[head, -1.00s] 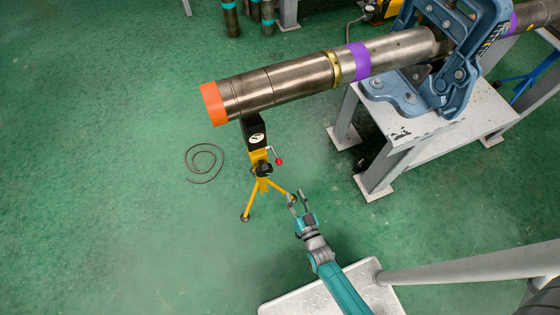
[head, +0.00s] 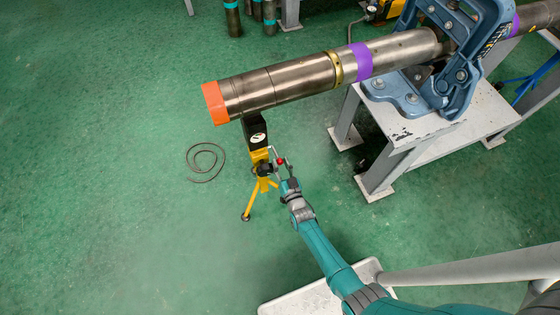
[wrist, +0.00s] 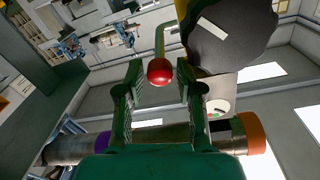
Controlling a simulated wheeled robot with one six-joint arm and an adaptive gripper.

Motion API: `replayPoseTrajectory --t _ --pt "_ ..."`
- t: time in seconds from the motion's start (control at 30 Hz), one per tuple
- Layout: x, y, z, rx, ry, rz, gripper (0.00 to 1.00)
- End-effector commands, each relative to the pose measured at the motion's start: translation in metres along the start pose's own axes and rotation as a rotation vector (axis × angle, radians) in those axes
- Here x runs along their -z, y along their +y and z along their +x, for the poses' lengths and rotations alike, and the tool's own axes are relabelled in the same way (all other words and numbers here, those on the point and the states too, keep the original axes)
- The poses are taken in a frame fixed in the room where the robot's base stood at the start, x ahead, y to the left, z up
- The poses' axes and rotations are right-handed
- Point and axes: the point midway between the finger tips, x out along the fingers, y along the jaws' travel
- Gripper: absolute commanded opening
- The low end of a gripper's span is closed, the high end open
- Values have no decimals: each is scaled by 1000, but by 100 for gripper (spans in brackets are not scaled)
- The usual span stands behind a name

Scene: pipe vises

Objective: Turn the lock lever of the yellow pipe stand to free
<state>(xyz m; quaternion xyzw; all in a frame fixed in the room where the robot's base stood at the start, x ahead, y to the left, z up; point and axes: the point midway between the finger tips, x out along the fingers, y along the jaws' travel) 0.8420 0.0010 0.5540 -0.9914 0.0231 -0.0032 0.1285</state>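The yellow pipe stand (head: 262,168) stands on the green floor under the orange-capped end of a steel pipe (head: 290,84). Its lock lever (head: 280,161) has a red ball knob and sticks out on the stand's right side. In the wrist view the red knob (wrist: 160,71) sits between the two finger tips, with its rod rising above it. My gripper (head: 282,168) is at the lever in the head view. In the wrist view my gripper (wrist: 158,85) is open, with gaps on both sides of the knob. The stand's black head (wrist: 235,35) fills the upper right there.
A blue pipe vise (head: 440,70) on a grey steel bench (head: 440,135) holds the pipe at the right. A dark cable loop (head: 205,160) lies on the floor left of the stand.

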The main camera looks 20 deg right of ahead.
Motion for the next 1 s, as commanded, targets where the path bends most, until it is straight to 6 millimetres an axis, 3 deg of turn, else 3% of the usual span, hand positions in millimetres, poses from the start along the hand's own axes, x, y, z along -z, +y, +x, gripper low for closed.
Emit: replayPoseTrajectory --t 0.13,0.5,0.63,0.67,1.0 --pt "0 0 11 0 0 0 37" --pt "0 0 14 0 -1 0 37" --pt "0 0 14 0 -1 0 4" --pt "0 0 14 0 -1 0 0" --pt "1 0 14 -3 -7 0 0"
